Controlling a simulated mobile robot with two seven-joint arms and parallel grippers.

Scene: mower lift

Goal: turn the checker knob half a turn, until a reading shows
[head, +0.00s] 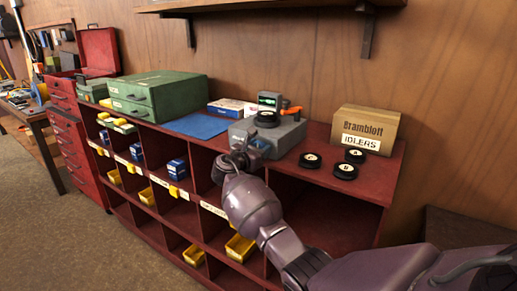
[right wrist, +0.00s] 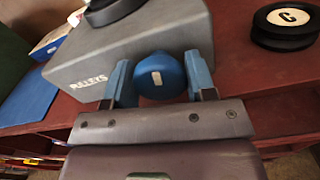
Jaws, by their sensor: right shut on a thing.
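The checker is a grey box (head: 285,138) on the red shelf unit; it also shows in the right wrist view (right wrist: 95,58), marked PULLEYS. Its round blue knob (right wrist: 163,76) with a pale mark is on the front face. My right gripper (right wrist: 160,82) has one blue finger on each side of the knob and is shut on it. In the head view the right gripper (head: 250,152) is at the box's front. A black pulley (head: 266,119) sits on top, before a small green-lit display (head: 269,100) whose text is too small to read. My left gripper is not in view.
Black pulleys (head: 345,171) lie right of the checker, before a cardboard box (head: 366,128) marked Brambloft IDLERS. An orange handle (head: 291,110) sticks out at the checker's right. Left are a blue mat (head: 197,125) and green drawer cases (head: 165,97). Cubbies below hold yellow bins (head: 240,247).

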